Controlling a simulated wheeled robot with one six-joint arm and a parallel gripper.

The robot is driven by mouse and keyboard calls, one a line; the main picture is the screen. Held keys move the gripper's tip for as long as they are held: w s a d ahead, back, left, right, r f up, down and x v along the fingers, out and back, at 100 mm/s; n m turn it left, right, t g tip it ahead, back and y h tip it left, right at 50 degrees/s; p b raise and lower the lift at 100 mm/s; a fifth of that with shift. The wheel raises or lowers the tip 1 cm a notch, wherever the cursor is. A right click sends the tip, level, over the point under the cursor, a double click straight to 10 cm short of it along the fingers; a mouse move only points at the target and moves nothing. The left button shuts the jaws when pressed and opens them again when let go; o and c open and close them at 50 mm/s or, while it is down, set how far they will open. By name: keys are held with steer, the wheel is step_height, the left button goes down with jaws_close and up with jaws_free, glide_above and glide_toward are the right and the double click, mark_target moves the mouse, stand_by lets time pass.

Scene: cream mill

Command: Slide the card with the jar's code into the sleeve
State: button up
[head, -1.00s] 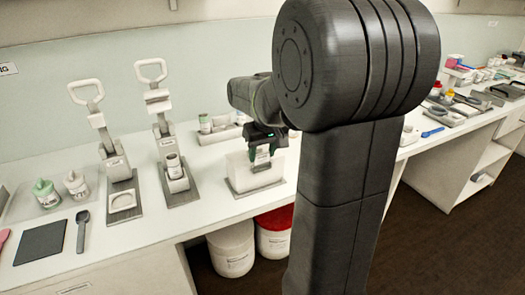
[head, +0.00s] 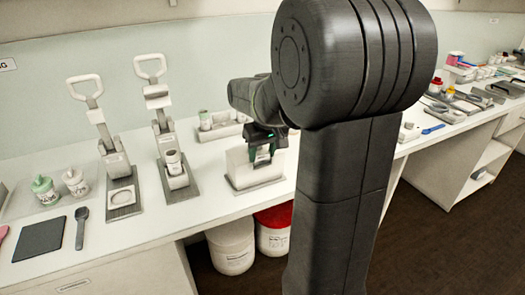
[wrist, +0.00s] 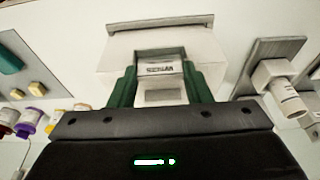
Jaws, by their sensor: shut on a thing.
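My gripper (head: 263,146) is shut on a small white card (wrist: 160,69) with dark printed lettering, too small to read surely. The green fingers press on the card's two sides in the wrist view (wrist: 159,84). A white block-like holder (head: 242,170), likely the sleeve, stands on a grey base right at the gripper. In the wrist view the white holder (wrist: 118,52) lies around and behind the card. I cannot tell whether the card is inside its slot or in front of it. A labelled jar (head: 173,162) sits in the right-hand lever press; its code is unreadable.
Two lever presses (head: 118,165) stand left of the holder. Further left are two jars (head: 75,182), a dark mat (head: 40,237) and a spoon (head: 81,228). A white rack (head: 220,131) with a small jar stands behind. The counter's front edge is close.

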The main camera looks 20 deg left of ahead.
steer(key=shift+s+f, duration=0.1)
steer(key=shift+f, duration=0.2)
stand_by(0.6)
steer(key=o, duration=1)
steer(key=shift+d+f, duration=0.1)
steer(key=shift+d, duration=0.1)
steer(key=shift+o, duration=0.2)
steer(key=shift+a+r+p, duration=0.15)
steer(key=shift+r+p, duration=0.3)
steer(key=shift+r, duration=0.15)
steer(key=shift+a+r+p, duration=0.15)
steer(key=shift+r+p, duration=0.3)
steer(key=shift+r, duration=0.1)
steer(key=p+v, duration=0.3)
steer(key=v, duration=0.1)
steer(key=shift+w+a, duration=0.3)
steer(key=shift+w, duration=0.15)
steer(key=shift+d+r, duration=0.1)
steer(key=shift+r, duration=0.05)
